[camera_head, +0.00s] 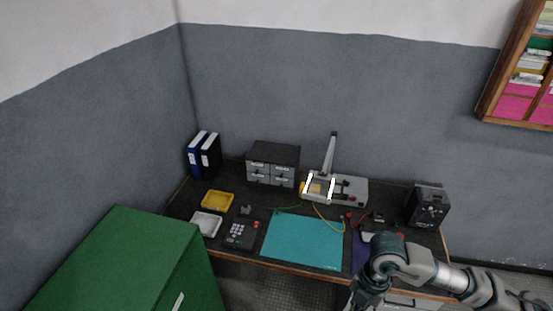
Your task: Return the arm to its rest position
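My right arm (415,262) comes in from the lower right and bends down in front of the table's front edge. Its dark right gripper (364,294) hangs at the bottom of the picture, partly cut off; its fingers are too small and dark to read. No held object shows. My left gripper is not in view. A light grey device (352,190) with white bars and an upright grey lever (330,152) stands at the back of the table, well away from the gripper.
The dark table (180,212) carries a teal mat (302,241), yellow tray (217,201), white tray (206,223), keypad box (240,235), drawer unit (272,163), binders (203,154) and black box (427,205). A green cabinet (120,262) stands front left. A wall shelf (518,75) hangs right.

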